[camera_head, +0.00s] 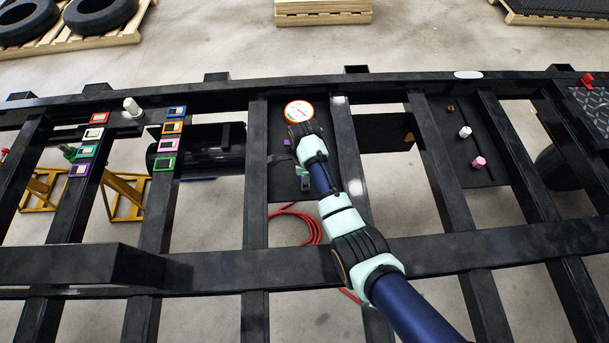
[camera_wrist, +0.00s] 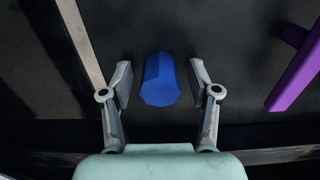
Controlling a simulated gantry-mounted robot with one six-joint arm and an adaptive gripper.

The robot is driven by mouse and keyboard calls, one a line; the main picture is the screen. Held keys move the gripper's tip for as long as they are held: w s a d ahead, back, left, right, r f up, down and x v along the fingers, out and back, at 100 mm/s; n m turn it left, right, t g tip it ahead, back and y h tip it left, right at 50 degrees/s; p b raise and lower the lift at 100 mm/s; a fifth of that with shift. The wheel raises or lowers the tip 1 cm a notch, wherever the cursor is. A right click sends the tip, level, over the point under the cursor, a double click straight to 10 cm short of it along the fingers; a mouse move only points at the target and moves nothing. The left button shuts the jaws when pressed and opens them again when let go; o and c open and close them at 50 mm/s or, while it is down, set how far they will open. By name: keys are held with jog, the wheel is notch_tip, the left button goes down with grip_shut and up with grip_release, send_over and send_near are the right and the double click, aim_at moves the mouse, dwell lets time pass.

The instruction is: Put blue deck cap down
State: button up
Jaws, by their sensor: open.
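The blue deck cap (camera_wrist: 161,80) is a small faceted blue piece in the wrist view. It is on the black panel (camera_wrist: 225,45), between the two fingers of my gripper (camera_wrist: 161,85). The fingers are open, with a visible gap on each side of the cap. In the head view my gripper (camera_head: 303,178) is over the black panel in the middle of the frame. The cap cannot be made out there, as the arm and gripper hide that spot.
A purple piece (camera_wrist: 296,70) lies right of the cap. A round orange-rimmed gauge (camera_head: 299,111) is at the panel's far end. White (camera_head: 465,132) and pink (camera_head: 479,162) caps stand on the right panel. Coloured square frames (camera_head: 172,128) sit on the left beams. Open gaps lie between beams.

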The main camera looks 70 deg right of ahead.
jog(key=shift+r, duration=0.1)
notch_tip(320, 180, up, 12)
jog(key=p, duration=0.3)
jog(key=shift+p, duration=0.3)
jog(key=w+a+r+n+t+h, duration=0.1)
jog(key=w+a+r+n+t, duration=0.25)
jog(key=w+a+n, duration=0.55)
jog(key=w+a+r+n+t+h, duration=0.1)
jog(key=w+a+r+n+t, duration=0.25)
jog(key=a+n, duration=0.55)
jog(key=s+a+r+n+t+y, duration=0.1)
jog(key=a+r+n+t, duration=0.2)
jog(key=a+r+n, duration=0.3)
jog(key=s+a+r+n+t+y, duration=0.1)
jog(key=a+r+n, duration=0.6)
jog(key=a, duration=0.9)
jog(key=shift+s+r+t, duration=0.6)
jog(key=shift+s+t, duration=0.2)
jog(key=shift+t, duration=0.1)
